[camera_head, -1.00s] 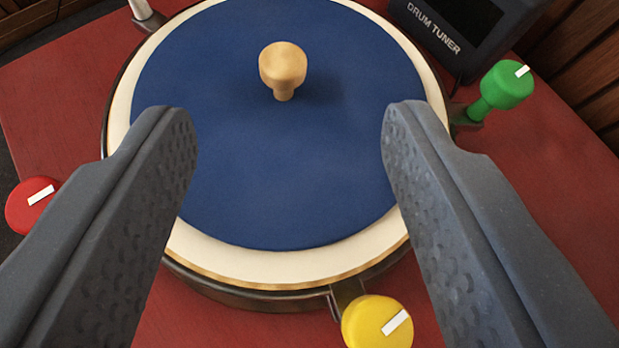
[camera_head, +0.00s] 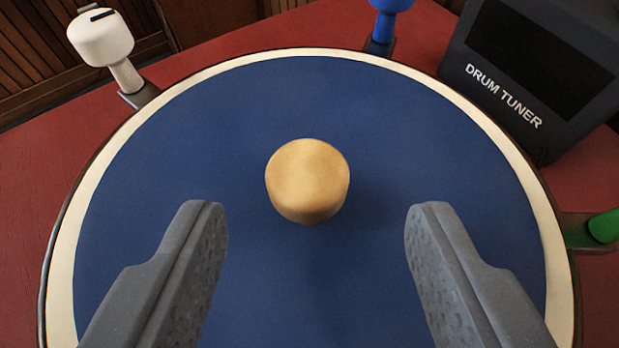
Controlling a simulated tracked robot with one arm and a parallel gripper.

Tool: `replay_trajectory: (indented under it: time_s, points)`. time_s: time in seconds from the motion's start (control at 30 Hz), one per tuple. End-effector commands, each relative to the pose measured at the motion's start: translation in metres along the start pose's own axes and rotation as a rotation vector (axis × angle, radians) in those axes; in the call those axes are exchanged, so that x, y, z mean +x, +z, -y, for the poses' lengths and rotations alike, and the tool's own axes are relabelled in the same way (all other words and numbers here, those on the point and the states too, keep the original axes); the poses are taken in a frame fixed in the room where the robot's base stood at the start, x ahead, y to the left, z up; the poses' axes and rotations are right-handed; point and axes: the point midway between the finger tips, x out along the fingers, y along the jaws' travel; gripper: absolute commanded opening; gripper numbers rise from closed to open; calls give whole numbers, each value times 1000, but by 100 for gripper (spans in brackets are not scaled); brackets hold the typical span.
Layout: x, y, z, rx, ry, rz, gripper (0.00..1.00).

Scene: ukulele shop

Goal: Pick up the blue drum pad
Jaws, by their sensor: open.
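The blue drum pad (camera_head: 180,160) is a round, flat blue disc lying on a drum with a cream rim (camera_head: 62,270). A tan wooden knob (camera_head: 307,180) stands up from the middle of the pad. My gripper (camera_head: 316,212) is open over the pad, with one grey finger to the lower left of the knob and one to the lower right. The fingers are apart from the knob and nothing is between their tips. The near edge of the pad is out of view.
Around the drum are a white peg (camera_head: 101,38), a blue peg (camera_head: 388,8) and a green peg (camera_head: 605,226). A dark box marked DRUM TUNER (camera_head: 535,75) stands close behind at the right. The red tabletop (camera_head: 35,165) is bare at the left.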

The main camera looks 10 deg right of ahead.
Motion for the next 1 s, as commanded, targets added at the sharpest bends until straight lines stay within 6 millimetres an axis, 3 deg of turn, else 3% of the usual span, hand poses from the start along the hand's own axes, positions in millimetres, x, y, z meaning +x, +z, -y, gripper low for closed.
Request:
replay_trajectory:
  time_s: [0.43, 0.73, 0.77, 0.9, 0.93, 1.0]
  points:
    - [46, -2, 4, -1, -2, 1, 50]
    - [51, -2, 4, -1, -2, 0, 50]
    - [51, -2, 4, -1, -2, 0, 44]
    - [51, -2, 4, -1, -2, 0, 5]
    - [51, -2, 4, -1, -2, 0, 0]
    - [51, -2, 4, -1, -2, 0, 0]
